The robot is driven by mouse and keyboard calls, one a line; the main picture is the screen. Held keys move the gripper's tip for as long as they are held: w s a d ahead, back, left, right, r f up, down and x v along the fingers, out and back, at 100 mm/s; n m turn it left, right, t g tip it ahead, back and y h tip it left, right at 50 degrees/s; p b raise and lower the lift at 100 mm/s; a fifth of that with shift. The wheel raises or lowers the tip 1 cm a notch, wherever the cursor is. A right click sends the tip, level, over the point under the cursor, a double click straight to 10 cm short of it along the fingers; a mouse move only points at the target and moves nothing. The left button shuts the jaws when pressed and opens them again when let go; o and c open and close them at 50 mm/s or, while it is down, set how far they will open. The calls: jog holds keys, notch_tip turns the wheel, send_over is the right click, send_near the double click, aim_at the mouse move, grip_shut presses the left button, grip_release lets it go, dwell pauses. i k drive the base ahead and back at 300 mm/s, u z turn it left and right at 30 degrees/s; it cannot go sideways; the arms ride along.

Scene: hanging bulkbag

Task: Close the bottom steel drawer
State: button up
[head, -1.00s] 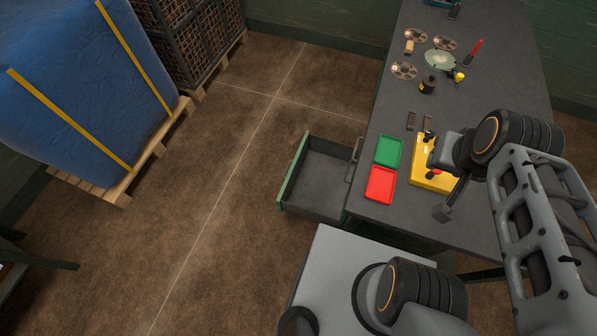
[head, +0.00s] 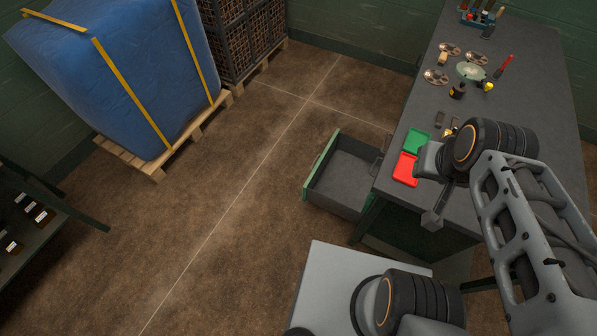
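The steel drawer (head: 345,182) is pulled open from the left side of the workbench (head: 470,110). Its green front (head: 320,165) faces left over the floor, and the inside looks empty. It is the only open drawer I see; whether others are below is hidden. My gripper (head: 432,219) is at the workbench's near left edge, right of the drawer and apart from it in the picture. Its fingers are small and dark, and I cannot tell whether they are open. It seems to hold nothing.
Green (head: 417,141) and red (head: 405,169) trays lie on the bench near the drawer, with tools farther back. A blue bulk bag (head: 120,75) on a pallet stands left. A low shelf (head: 45,225) is at far left. The floor (head: 240,200) left of the drawer is clear.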

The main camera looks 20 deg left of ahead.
aim_at(341, 183)
jog(key=u, duration=2.2)
jog(key=i, duration=2.1)
jog(key=z, duration=2.25)
jog(key=i, duration=0.4)
jog(key=u, duration=0.85)
